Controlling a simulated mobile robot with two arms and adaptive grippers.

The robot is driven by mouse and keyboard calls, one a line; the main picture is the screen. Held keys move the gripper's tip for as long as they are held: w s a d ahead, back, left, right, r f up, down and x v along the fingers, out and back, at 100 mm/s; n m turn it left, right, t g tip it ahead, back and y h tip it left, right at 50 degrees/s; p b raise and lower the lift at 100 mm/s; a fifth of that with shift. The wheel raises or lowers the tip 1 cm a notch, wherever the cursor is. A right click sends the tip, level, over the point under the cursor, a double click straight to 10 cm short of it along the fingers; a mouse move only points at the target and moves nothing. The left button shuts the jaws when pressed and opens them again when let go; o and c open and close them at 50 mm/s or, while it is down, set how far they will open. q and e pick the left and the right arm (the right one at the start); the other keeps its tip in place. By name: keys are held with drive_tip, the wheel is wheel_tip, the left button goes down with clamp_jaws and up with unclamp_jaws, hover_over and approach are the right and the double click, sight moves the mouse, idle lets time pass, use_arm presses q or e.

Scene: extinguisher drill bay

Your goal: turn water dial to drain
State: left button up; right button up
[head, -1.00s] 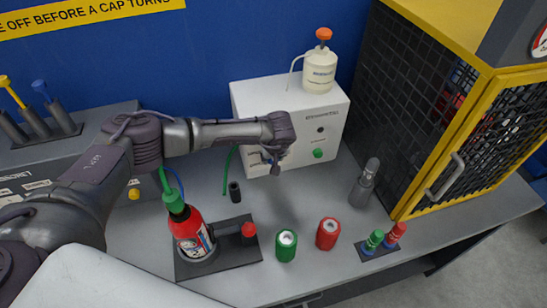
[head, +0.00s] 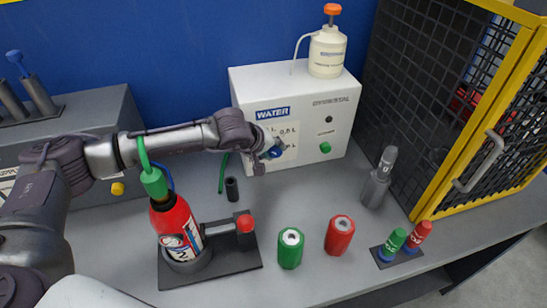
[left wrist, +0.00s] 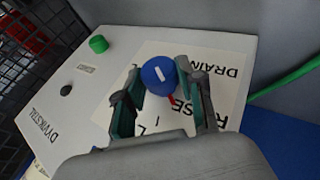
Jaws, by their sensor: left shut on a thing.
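The white box labelled WATER (head: 252,95) stands at the back of the bench. On its front is a blue dial (head: 274,152) with lettering beside it, partly hidden by my left gripper (head: 266,154). In the left wrist view the dial (left wrist: 158,75) shows a white mark on its face and a red piece at its edge. My left gripper (left wrist: 160,88) has its fingers on either side of the dial and is shut on it. The word DRAIN (left wrist: 216,68) is on the panel beside the dial. My right gripper is not in view.
A green button (head: 325,147) is on the box, and a white pump bottle (head: 327,52) stands on top. A red extinguisher (head: 177,228) sits in a dark stand below my arm. Green (head: 290,248) and red (head: 339,235) cylinders stand in front. A yellow-framed cage (head: 440,190) is at right.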

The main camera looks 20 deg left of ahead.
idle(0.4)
use_arm(q)
drive_tip(key=o, duration=1.1)
drive_tip(key=shift+o, duration=0.2)
drive_tip(key=v, duration=1.2)
drive_tip(key=shift+r, duration=0.1)
